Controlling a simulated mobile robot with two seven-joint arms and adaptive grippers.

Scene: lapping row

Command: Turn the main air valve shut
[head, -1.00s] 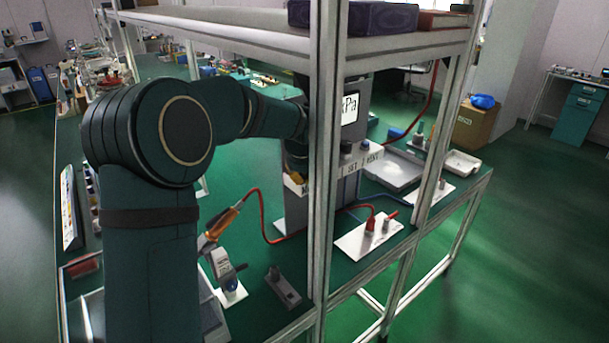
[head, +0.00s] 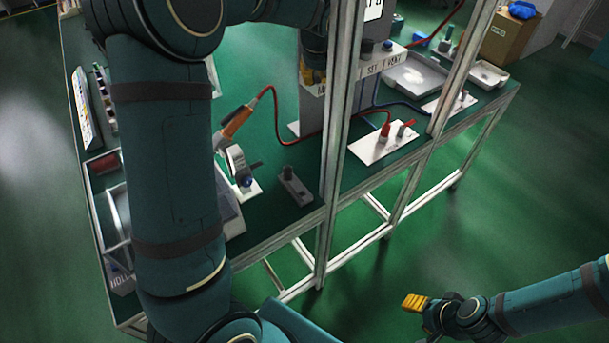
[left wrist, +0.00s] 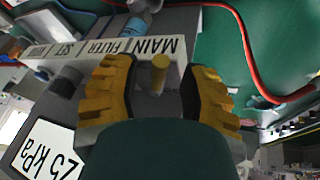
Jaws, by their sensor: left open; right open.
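My left gripper (left wrist: 160,88) is open, with one yellow finger on each side of the handle and a gap showing at both sides. In the head view my left gripper (head: 313,76) is at the left end of the panel's label strip (head: 385,65), partly behind a shelf post, and the valve is hidden there. My right gripper (head: 415,302) is open and empty over the floor, away from the bench.
A metal shelf post (head: 340,140) stands just right of my left gripper. A red hose (head: 290,139) loops over the green bench. A white plate (head: 382,142) with red fittings and a grey tray (head: 415,80) lie to the right. A kPa display (left wrist: 44,150) is beside the valve.

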